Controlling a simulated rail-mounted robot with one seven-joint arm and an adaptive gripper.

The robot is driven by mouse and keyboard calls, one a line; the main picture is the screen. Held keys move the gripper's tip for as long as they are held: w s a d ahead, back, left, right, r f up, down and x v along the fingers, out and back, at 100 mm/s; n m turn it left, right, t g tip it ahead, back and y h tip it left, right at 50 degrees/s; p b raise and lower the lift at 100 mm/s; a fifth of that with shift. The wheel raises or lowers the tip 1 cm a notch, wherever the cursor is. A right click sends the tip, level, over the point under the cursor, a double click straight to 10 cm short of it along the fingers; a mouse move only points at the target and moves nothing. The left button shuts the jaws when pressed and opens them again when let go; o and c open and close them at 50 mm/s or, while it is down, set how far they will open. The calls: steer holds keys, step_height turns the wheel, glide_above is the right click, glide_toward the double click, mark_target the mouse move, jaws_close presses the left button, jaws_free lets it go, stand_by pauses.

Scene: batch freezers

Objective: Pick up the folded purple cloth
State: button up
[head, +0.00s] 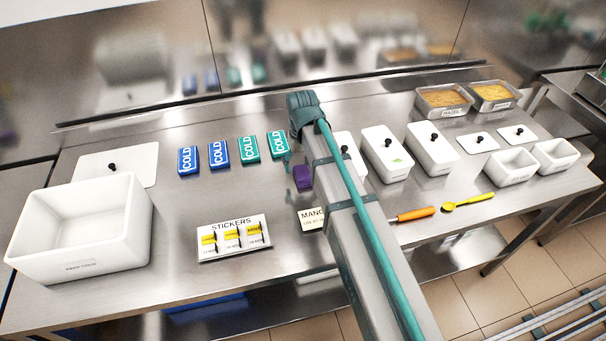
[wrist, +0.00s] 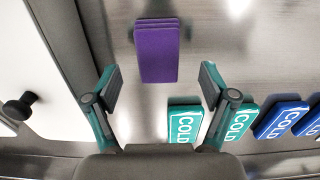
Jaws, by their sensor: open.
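The folded purple cloth (wrist: 157,54) lies flat on the steel table in the wrist view, ahead of my gripper and roughly centred between the fingers. In the head view the cloth (head: 303,177) shows just left of my arm, partly hidden by it. My gripper (wrist: 158,82) is open and empty, with its two teal and dark fingers spread apart. The cloth sits a little beyond the fingertips and looks apart from them. In the head view a fingertip part of my gripper (head: 288,163) shows above the cloth; the rest is hidden behind the arm.
Teal COLD packs (head: 249,149) and blue COLD packs (head: 187,160) lie left of the cloth. A sticker holder (head: 234,257), a MANGO label card (head: 312,219) and a white bin (head: 125,225) stand nearby. Lidded white tubs (head: 386,154) are to the right. Bare table surrounds the cloth's left side.

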mark_target(303, 172)
steer(key=shift+s+d+f+p, duration=0.15)
steer(key=shift+f+p, duration=0.3)
steer(key=shift+f, duration=1.3)
steer(key=c, duration=1.2)
steer(key=shift+r, duration=0.15)
steer(key=shift+c, duration=0.2)
steer(key=shift+r, duration=0.5)
steer(key=s+d+r+b, duration=0.2)
steer(key=s+r+b, duration=0.2)
steer(key=s+r, duration=0.7)
steer(key=s, duration=0.2)
steer(key=shift+s+d+r+b, duration=0.3)
steer(key=shift+d+r+b, duration=0.05)
steer(key=shift+b, duration=0.05)
